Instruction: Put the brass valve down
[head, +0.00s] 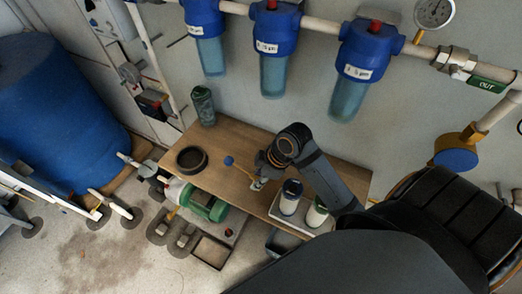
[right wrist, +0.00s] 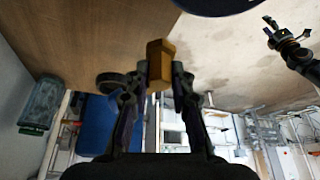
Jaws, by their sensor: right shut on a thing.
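My right gripper (head: 254,178) is over the wooden table, its arm coming in from the right. In the right wrist view its two fingers (right wrist: 160,85) are shut on the brass valve (right wrist: 160,62), whose hexagonal end stands out past the fingertips. In the head view the gripper partly covers the valve; a thin tan stem with a blue knob (head: 229,161) shows beside it. Whether the valve touches the table cannot be told. What looks like my left gripper (right wrist: 288,38), its fingers apart, shows at the right of the wrist view, away from the valve.
The wooden table (head: 226,138) has bare room left of the gripper. A dark ring (head: 192,160) and a green bottle (head: 203,106) stand on it. Two capped bottles (head: 291,196) stand in a white tray right of the gripper. Blue filter housings (head: 273,45) hang along the wall behind.

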